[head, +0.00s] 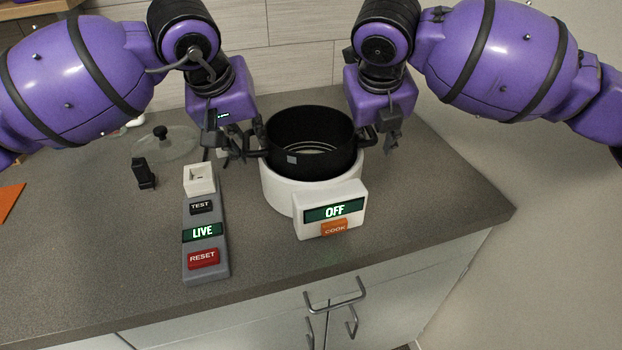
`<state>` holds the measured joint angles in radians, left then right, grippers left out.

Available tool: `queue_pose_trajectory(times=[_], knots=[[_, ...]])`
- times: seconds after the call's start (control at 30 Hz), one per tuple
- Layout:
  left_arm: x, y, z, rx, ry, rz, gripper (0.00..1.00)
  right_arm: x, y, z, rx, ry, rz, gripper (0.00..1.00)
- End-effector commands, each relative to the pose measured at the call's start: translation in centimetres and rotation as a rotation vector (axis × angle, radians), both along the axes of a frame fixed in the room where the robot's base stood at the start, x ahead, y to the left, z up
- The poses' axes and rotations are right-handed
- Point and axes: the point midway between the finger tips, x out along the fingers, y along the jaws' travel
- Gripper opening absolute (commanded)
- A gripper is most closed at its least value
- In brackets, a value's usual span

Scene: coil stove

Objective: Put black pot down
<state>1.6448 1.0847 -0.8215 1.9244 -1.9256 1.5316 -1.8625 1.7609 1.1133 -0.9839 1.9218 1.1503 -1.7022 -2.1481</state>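The black pot (311,138) is upright over the white round stove (275,190), whose front panel reads OFF above an orange COOK button. I cannot tell whether the pot's base touches the stove top. My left gripper (245,152) is at the pot's left handle, its fingers around it. My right gripper (382,142) is at the pot's right handle, with its fingers partly hiding the handle. The pot's inside looks empty.
A grey power strip (206,250) reading LIVE, with TEST and RESET buttons, lies left of the stove. A black plug (144,173) and a glass lid (166,144) are further left. The counter's right side is clear up to its edge.

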Motion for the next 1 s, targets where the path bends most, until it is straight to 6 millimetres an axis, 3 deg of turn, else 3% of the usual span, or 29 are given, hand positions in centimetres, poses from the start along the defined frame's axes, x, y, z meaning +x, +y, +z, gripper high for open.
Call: queue_pose_trajectory(times=[0.27,0.47,1.0], knots=[[0.0,0.0,0.4,-0.001,-0.004,0.001,0.28,0.0,0.0,0.4,0.000,-0.003,-0.002,0.28],[0.0,0.1,2.4,0.000,-0.019,0.002,0.28,0.1,-0.1,2.3,0.000,-0.019,-0.004,0.28],[-0.4,0.2,12.8,0.002,-0.108,0.004,0.28,-0.3,-0.2,12.8,-0.001,-0.108,-0.006,0.28]])
